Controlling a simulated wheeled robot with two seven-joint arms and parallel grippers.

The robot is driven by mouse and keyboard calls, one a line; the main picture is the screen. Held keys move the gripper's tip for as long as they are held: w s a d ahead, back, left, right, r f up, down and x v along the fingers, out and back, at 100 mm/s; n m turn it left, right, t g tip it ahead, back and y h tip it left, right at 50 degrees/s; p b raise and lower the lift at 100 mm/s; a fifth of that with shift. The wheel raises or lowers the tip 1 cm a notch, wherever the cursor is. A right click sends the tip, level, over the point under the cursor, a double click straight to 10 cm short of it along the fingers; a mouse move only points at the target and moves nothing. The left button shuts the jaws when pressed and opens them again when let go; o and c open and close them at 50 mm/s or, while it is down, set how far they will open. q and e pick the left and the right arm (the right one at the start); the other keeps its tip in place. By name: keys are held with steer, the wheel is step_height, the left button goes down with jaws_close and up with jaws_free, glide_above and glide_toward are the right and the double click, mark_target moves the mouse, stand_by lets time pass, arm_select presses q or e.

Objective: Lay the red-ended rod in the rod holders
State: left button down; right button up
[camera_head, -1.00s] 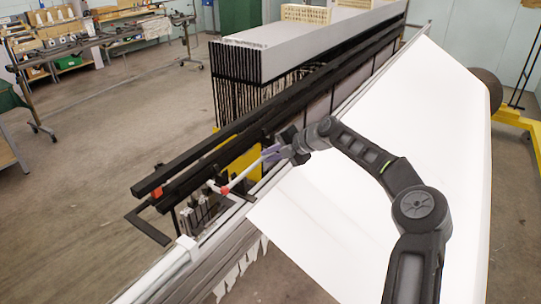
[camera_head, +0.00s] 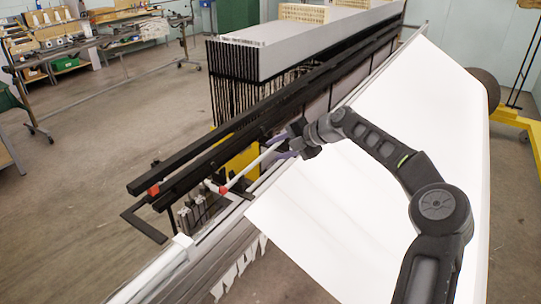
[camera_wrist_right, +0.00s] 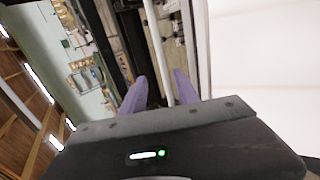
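The red-ended rod (camera_head: 245,172) is white, with its red end (camera_head: 223,190) low and left, beside the loom's black beams. It slants up to my right gripper (camera_head: 283,147). Two purple fingers stand apart on either side of it. In the right wrist view the rod (camera_wrist_right: 157,50) runs between the spread fingers of my right gripper (camera_wrist_right: 160,77), with a gap at the left finger. A small white piece (camera_head: 210,185) near the red end may be a rod holder; I cannot tell whether the rod rests in it. My left gripper is out of view.
A yellow plate (camera_head: 243,160) stands behind the rod. A wide white sheet (camera_head: 400,150) slopes away at right. Open floor (camera_head: 80,170) lies at left.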

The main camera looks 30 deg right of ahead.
steer(key=shift+b+v, duration=0.3)
steer(key=shift+v, duration=1.25)
